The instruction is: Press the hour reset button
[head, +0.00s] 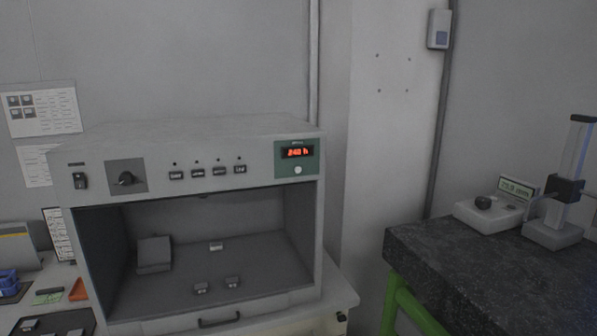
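A grey test cabinet (222,204) with an open front stands left of centre. A green panel (282,163) at the right end of its top face carries a red lit hour display (297,152). A round white button (297,170) sits just below the display; it looks like the hour reset button, but its label is too small to read. My gripper is not in view, and nothing covers the button.
The cabinet face also has a rocker switch (80,181), a dark knob (125,178) and a row of several small dark buttons (198,173). A dark stone table (450,265) with a measuring stand (562,190) is at right.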

